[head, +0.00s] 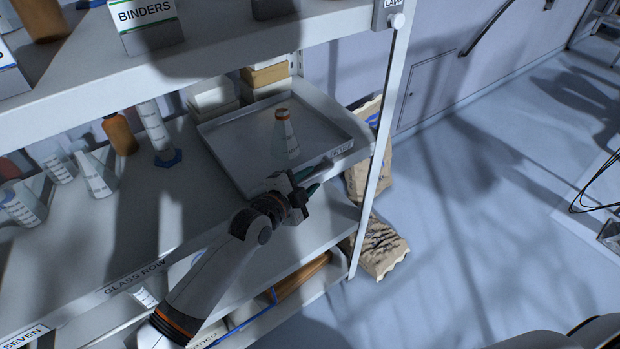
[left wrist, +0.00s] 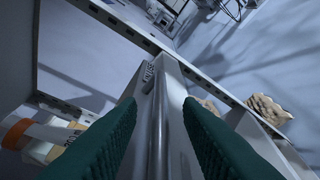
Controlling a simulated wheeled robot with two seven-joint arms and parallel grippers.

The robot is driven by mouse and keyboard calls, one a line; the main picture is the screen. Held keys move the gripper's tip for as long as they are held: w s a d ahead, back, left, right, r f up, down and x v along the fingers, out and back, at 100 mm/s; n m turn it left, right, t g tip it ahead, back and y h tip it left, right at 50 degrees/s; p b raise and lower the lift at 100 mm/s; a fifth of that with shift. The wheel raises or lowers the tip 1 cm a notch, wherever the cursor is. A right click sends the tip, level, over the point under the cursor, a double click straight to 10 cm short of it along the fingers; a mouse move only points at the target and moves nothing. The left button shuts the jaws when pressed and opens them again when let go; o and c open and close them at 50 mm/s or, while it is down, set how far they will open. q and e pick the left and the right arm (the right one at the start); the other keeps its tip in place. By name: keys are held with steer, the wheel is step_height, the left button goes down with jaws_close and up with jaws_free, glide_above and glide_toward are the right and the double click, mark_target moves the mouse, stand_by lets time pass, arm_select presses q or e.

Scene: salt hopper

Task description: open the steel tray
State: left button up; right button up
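The steel tray (head: 225,140) is a shallow grey tray on the middle shelf, at its right end. A conical flask (head: 286,135) with an orange-brown top stands in it. A small label (head: 341,150) is on the tray's front edge, near the right corner. My left gripper (head: 305,187) is at the tray's front edge. In the left wrist view its two green fingers (left wrist: 160,115) stand apart, either side of a grey bar (left wrist: 157,130) along the tray's front, with gaps showing beside it. My right gripper is not in view.
A shelf upright (head: 378,150) stands just right of the tray. White and tan boxes (head: 265,75) are behind it. Flasks and bottles (head: 118,133) stand to the left on the same shelf. Paper sacks (head: 380,248) are on the floor beside the rack. The floor to the right is open.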

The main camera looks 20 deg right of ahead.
arm_select(q)
steer(key=shift+w+d+f, duration=0.15)
steer(key=shift+w+d, duration=0.2)
steer(key=shift+d, duration=0.1)
jaws_close()
steer(key=shift+s, duration=0.15)
